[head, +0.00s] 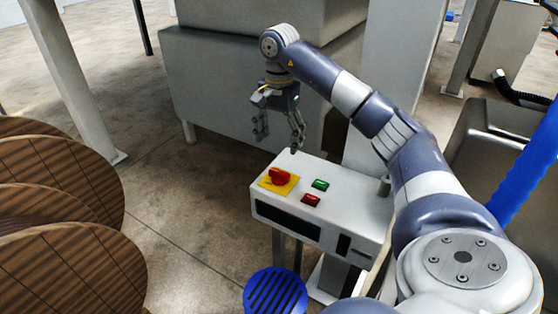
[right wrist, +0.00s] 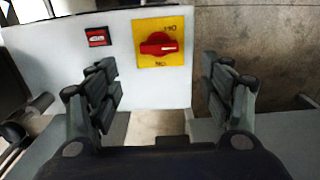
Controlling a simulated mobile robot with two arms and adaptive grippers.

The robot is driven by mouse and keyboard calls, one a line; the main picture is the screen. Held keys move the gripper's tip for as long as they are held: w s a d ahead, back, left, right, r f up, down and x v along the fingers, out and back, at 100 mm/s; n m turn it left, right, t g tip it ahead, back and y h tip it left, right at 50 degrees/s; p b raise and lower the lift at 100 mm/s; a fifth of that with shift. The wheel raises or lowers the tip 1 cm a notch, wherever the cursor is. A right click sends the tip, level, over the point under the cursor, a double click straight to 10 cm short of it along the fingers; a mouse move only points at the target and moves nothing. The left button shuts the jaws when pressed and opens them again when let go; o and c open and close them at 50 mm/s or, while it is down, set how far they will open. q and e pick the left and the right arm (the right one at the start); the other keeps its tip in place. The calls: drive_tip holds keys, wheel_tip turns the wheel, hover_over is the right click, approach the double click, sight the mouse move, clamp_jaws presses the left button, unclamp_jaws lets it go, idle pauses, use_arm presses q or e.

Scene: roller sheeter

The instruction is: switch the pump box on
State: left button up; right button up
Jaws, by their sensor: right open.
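The pump box (head: 345,204) is a white box on a stand. Its top carries a red rotary knob (head: 279,175) on a yellow plate (head: 266,184), a green button (head: 320,185) and a red button (head: 311,199). My right gripper (head: 277,143) is open and empty, above and behind the knob, fingers pointing down. In the right wrist view the knob (right wrist: 159,44) lies between and beyond the open fingers (right wrist: 160,75), apart from them. Its handle lies crosswise with a white mark at its right end. The green button is not visible there.
Large wooden discs (head: 60,180) stand at the left. A blue slatted round thing (head: 275,293) is below the box's front. A grey machine body (head: 235,90) stands behind the box. Bare floor (head: 185,225) lies left of the box.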

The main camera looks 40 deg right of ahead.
sight(280, 172)
wheel_tip(280, 172, down, 11)
drive_tip(key=shift+r+p, duration=0.15)
drive_tip(key=shift+p, duration=0.25)
drive_tip(key=shift+s, duration=0.1)
drive_tip(key=c, duration=1.1)
